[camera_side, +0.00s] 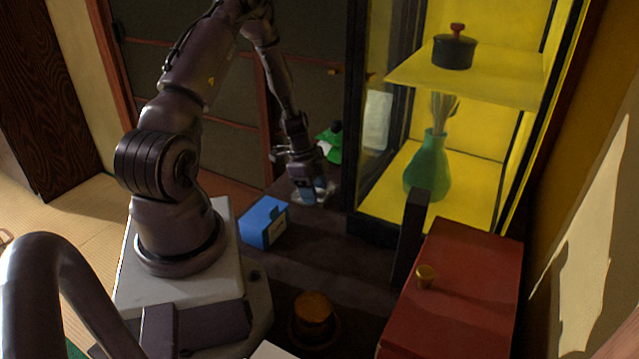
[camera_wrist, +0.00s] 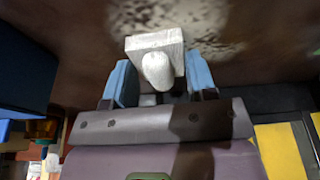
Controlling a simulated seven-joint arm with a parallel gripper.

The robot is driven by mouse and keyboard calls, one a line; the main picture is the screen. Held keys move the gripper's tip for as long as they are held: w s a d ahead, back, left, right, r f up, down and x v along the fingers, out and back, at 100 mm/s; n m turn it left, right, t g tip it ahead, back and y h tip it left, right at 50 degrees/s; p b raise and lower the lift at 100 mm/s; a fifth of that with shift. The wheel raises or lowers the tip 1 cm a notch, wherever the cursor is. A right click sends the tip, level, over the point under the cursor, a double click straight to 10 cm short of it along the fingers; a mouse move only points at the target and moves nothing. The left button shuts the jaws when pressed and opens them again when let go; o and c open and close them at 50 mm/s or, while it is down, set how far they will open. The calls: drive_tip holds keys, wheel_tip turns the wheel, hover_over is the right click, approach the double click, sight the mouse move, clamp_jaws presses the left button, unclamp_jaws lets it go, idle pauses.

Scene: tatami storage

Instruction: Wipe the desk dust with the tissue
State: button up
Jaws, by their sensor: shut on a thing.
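My gripper (camera_side: 313,190) is low over the far part of the dark desk, close to its surface. In the wrist view its two blue fingers (camera_wrist: 160,75) are shut on a whitish tissue (camera_wrist: 152,44), which looks like a flat block with a rounded knob. Pale speckled dust (camera_wrist: 205,22) lies on the dark desk just beyond and to the right of the tissue. In the side view the gripper mostly hides the tissue, and I cannot tell whether the tissue touches the desk. A blue box (camera_side: 264,221) stands on the desk nearer the arm's base.
A glass-fronted yellow cabinet holds a green vase (camera_side: 428,168) and a dark pot (camera_side: 454,50), to the right of my gripper. A green object (camera_side: 331,145) is behind the gripper. A red chest (camera_side: 462,290) stands front right, with a round orange-brown object (camera_side: 313,308) front centre.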

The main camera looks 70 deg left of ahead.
drive_tip(key=shift+s+d, duration=1.15)
drive_tip(key=shift+s, duration=0.05)
wheel_tip(320, 180, up, 8)
drive_tip(key=w+a+r, duration=0.3)
drive_tip(key=w+r, duration=0.3)
drive_tip(key=r, duration=0.3)
wheel_tip(320, 180, up, 25)
drive_tip(key=n+y, duration=0.4)
drive_tip(key=n, duration=1.2)
hover_over(311, 208)
drive_tip(key=w+a, duration=0.2)
drive_tip(key=w, duration=0.3)
